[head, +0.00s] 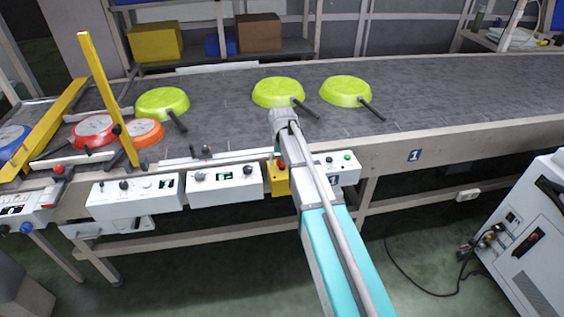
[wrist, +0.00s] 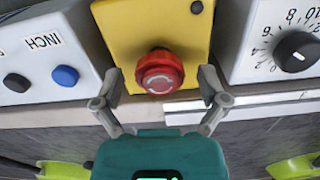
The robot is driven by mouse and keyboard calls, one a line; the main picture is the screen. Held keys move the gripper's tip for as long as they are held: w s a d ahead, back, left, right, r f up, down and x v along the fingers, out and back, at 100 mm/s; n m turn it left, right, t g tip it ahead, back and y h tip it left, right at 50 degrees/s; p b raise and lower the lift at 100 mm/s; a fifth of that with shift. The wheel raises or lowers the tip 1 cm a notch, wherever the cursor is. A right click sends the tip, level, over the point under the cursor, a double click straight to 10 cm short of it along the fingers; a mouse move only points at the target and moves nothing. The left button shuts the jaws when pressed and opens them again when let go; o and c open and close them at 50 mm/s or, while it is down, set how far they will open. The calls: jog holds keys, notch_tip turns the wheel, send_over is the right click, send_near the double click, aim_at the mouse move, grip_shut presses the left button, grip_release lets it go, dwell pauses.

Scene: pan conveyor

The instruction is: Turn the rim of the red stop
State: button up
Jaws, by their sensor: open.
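The red stop (wrist: 160,72) is a round red button with arrow marks on its face, mounted on a yellow box (wrist: 150,25). In the head view the yellow box (head: 278,186) hangs at the conveyor's front edge, with the red stop (head: 281,164) partly beside my arm. My gripper (wrist: 161,78) is open, with one finger to the left and one to the right of the stop. A gap shows on both sides, and I see no contact. In the head view my fingers are hidden behind my arm.
A box marked INCH (wrist: 45,60) stands close on the left in the wrist view, and a box with a numbered dial (wrist: 297,52) close on the right. Green pans (head: 278,92) and orange-red pans (head: 92,131) lie on the conveyor (head: 440,95). A yellow post (head: 106,95) rises at left.

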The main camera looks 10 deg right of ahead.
jog(key=shift+n, duration=0.5)
